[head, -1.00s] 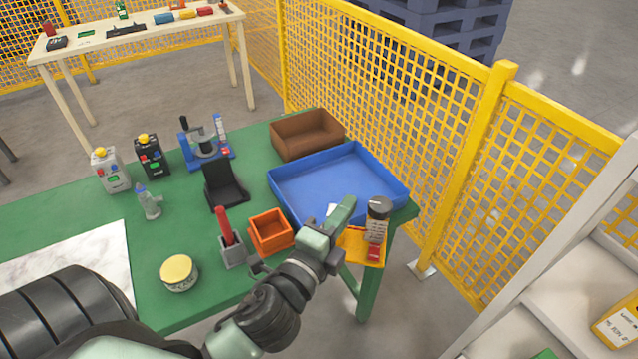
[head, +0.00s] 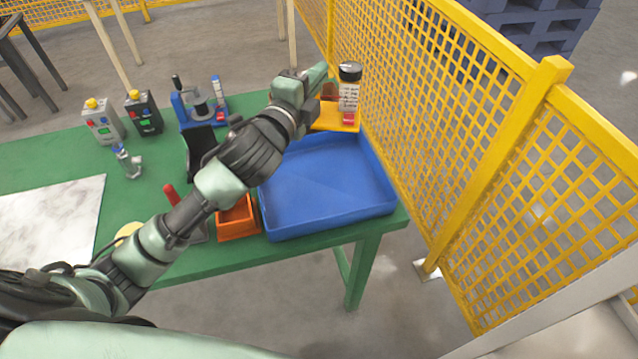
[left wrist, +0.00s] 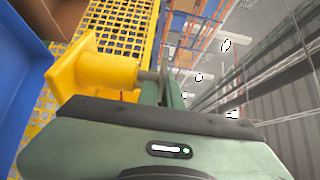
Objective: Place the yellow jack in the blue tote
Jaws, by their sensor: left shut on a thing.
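My left gripper (head: 318,80) is shut on the yellow jack and holds it in the air near the back right corner of the blue tote (head: 325,185). In the left wrist view the jack's yellow body (left wrist: 105,72) lies sideways beside the fingers (left wrist: 160,85). The tote's visible floor is empty. A blue wall of it shows at the left of the wrist view (left wrist: 20,75). My right gripper is not in view.
The yellow mesh fence (head: 455,130) runs close along the tote's right side. An orange bin (head: 238,222) stands left of the tote. A black stand (head: 199,148) and a blue fixture (head: 195,105) are farther left on the green table (head: 150,205). The brown bin is mostly hidden by my gripper.

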